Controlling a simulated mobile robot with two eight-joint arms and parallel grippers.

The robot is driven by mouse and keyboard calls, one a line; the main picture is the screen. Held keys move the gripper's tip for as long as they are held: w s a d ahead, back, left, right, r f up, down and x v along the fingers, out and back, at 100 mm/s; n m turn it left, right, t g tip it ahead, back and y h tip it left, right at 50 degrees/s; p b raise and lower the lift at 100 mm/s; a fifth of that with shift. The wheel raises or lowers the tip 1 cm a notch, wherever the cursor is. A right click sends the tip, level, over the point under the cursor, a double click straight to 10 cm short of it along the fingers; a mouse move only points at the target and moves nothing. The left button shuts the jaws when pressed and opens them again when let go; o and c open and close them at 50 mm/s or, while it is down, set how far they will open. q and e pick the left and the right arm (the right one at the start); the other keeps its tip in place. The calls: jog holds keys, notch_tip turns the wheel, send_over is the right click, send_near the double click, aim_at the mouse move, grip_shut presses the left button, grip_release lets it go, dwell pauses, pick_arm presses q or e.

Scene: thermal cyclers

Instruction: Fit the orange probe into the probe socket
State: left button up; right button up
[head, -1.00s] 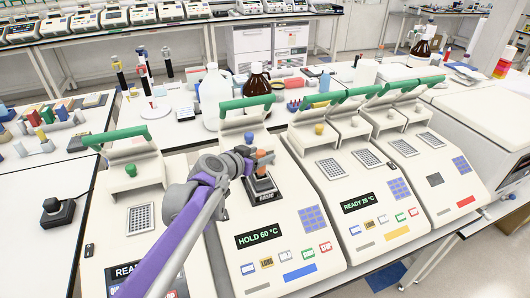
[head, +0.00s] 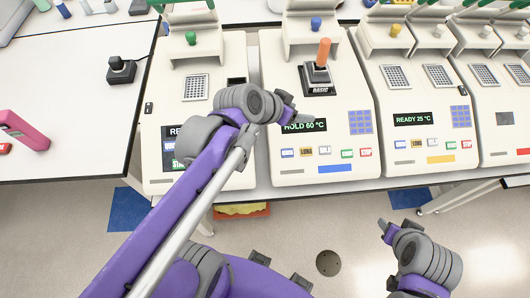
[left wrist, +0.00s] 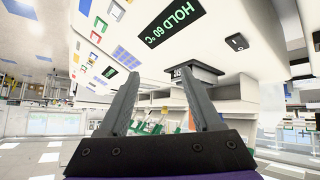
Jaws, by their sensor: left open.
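The orange probe (head: 323,53) stands upright, with a slight lean, in a black block (head: 318,76) on the cycler whose display reads HOLD 60 °C. Its lower end is hidden in the block, so I cannot tell how deep it sits. My left gripper (head: 293,110) is open and empty, in front of the block near the display, apart from the probe. In the left wrist view its fingers (left wrist: 160,95) are spread, with the black block (left wrist: 196,75) beyond them; the probe does not show there. My right gripper (head: 385,235) is at the lower right, in front of the bench; its jaw state is unclear.
A cycler with a green knob (head: 191,38) stands to the left, and the READY 25 °C cycler (head: 415,100) to the right. Another black block (head: 121,70) sits on the left table, with a pink object (head: 25,130) nearby. Open floor lies in front.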

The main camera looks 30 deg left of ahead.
pick_arm(q)
jog(key=s+f, duration=0.2)
jog(key=s, duration=0.1)
jog(key=s+f+n+g+y, duration=0.1)
jog(key=s+f, duration=0.1)
jog(key=s, duration=0.1)
jog(key=s+f+g+y, duration=0.1)
jog(key=s+f, duration=0.1)
jog(key=s, duration=0.1)
jog(key=shift+a+f, duration=0.25)
jog(key=shift+a, duration=0.15)
jog(key=shift+n+g+y, duration=0.5)
jog(key=shift+n+y, duration=0.3)
jog(key=s+a+f, duration=0.1)
jog(key=s, duration=0.1)
jog(key=s+a+f, duration=0.1)
jog(key=f, duration=0.1)
jog(key=shift+s, duration=0.35)
